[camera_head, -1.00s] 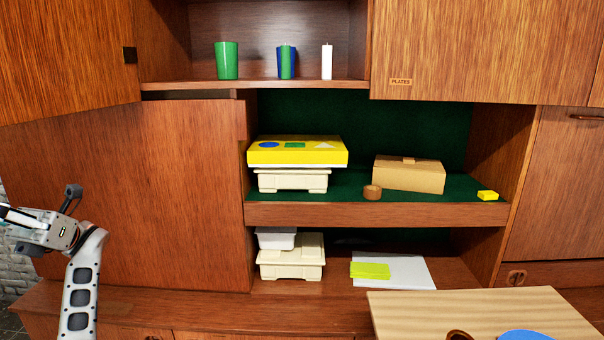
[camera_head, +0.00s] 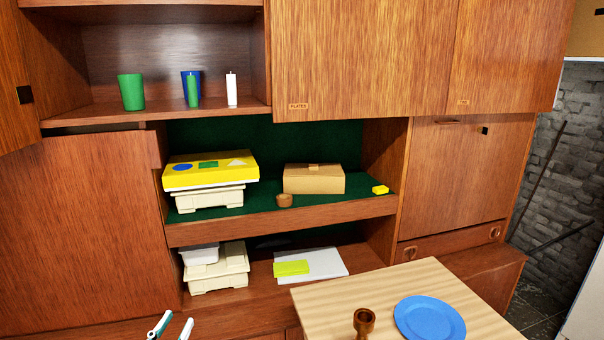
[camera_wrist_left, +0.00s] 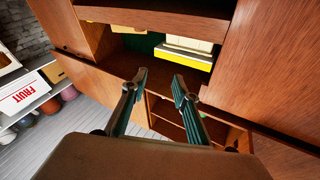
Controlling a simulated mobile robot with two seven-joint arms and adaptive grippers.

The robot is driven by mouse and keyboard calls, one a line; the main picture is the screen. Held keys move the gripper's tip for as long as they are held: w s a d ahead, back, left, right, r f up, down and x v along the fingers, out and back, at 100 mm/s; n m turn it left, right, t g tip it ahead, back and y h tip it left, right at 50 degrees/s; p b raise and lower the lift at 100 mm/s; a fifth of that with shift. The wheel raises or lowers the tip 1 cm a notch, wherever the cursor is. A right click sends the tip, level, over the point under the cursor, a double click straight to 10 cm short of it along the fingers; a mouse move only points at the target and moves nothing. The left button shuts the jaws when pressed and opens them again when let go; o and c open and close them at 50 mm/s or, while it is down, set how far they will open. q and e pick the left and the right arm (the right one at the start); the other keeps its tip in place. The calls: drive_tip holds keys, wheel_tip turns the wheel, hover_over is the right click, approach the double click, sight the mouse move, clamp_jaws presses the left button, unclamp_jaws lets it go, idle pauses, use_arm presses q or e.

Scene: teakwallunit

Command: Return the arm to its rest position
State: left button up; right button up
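My left gripper (camera_head: 173,326) shows at the bottom edge of the head view, in front of the wall unit's lower ledge. Only its two fingertips are in frame, and they stand apart. In the left wrist view the gripper (camera_wrist_left: 160,90) is open, with nothing between its fingers, and the wall unit lies beyond it. Most of the left arm is out of the head view. My right arm and gripper are not in view.
Shelves hold a yellow box (camera_head: 210,172), a cardboard box (camera_head: 314,180) and cups. A box marked FRUIT (camera_wrist_left: 22,97) shows in the left wrist view.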

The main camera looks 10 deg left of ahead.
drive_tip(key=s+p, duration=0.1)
drive_tip(key=p, duration=0.2)
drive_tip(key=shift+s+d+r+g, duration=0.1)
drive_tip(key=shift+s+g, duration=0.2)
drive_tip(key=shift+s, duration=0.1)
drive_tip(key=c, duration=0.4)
use_arm(q)
drive_tip(key=s+d+f+g, duration=0.5)
drive_tip(key=s+d+f, duration=0.3)
drive_tip(key=s+f, duration=0.2)
drive_tip(key=s+d+f+m+g+h, duration=0.1)
drive_tip(key=s+d+f+g, duration=0.4)
drive_tip(key=s+d+f, duration=0.3)
wheel_tip(320, 180, down, 3)
drive_tip(key=shift+s+d+f, duration=0.1)
drive_tip(key=shift+s+d, duration=0.15)
drive_tip(key=shift+s, duration=0.85)
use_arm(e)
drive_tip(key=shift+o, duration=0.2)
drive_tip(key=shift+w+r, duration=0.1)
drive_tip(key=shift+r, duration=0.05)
